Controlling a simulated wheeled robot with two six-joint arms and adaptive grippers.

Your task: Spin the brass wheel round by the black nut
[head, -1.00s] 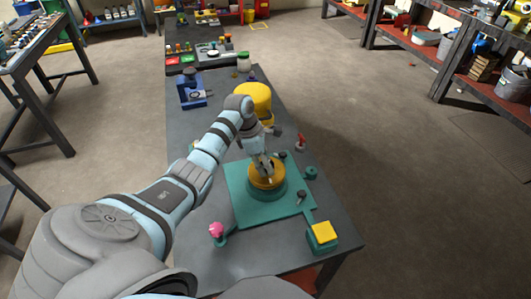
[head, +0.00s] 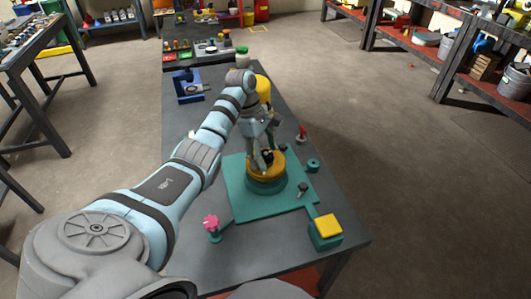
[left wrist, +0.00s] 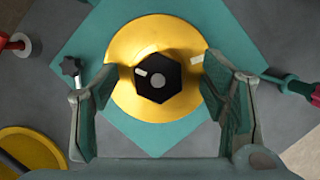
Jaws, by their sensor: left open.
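The brass wheel (head: 275,168) sits on a round green base on a green plate (head: 243,190) on the workbench. The black nut (left wrist: 157,77) stands at the wheel's centre in the left wrist view; it is hexagonal with a pale mark. A second pale mark is on the wheel, near the right finger. My left gripper (left wrist: 157,90) is open over the wheel, with one finger on each side of the nut and a gap on both sides. In the head view the left gripper (head: 261,160) points down and partly hides the nut and wheel. My right gripper is not in view.
Around the plate are a yellow block (head: 325,226) on a green base, a pink knob (head: 211,223), a green ring (head: 313,165) and a red-handled piece (head: 302,135). A blue device (head: 188,88) stands farther back.

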